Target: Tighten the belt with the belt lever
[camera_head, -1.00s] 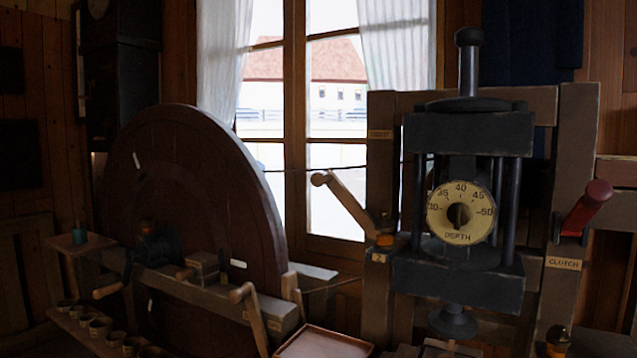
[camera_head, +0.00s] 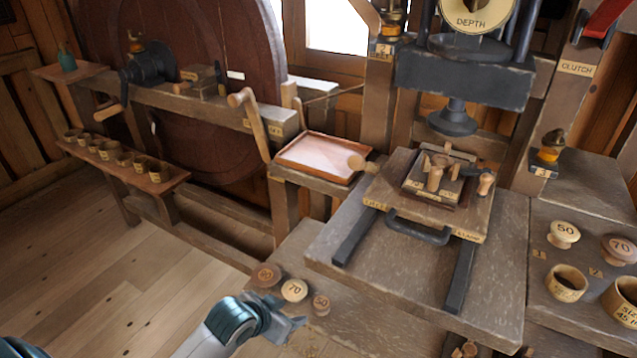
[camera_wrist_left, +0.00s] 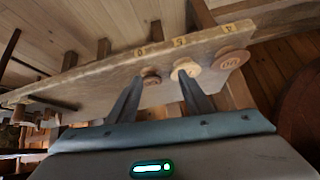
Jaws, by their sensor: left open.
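A slanted wooden lever (camera_head: 364,12) shows only its lower part at the top edge of the head view, beside the press frame post. It may be the belt lever; I cannot read a belt label. Another wooden lever (camera_head: 255,122) with a round knob stands upright by the big dark wheel (camera_head: 185,60). My left gripper (camera_head: 296,308) is open and empty at the bottom of the head view, beside the numbered knobs and far below both levers. Its fingers (camera_wrist_left: 160,98) show in the left wrist view. My right gripper is out of view.
Round knobs marked 90 (camera_head: 266,275), 70 (camera_head: 294,290) and 50 (camera_head: 321,304) sit near the bench's left edge. A sliding board with a clamp (camera_head: 430,205) lies under the press (camera_head: 465,75). A shallow tray (camera_head: 322,157) stands behind. Open floor lies left.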

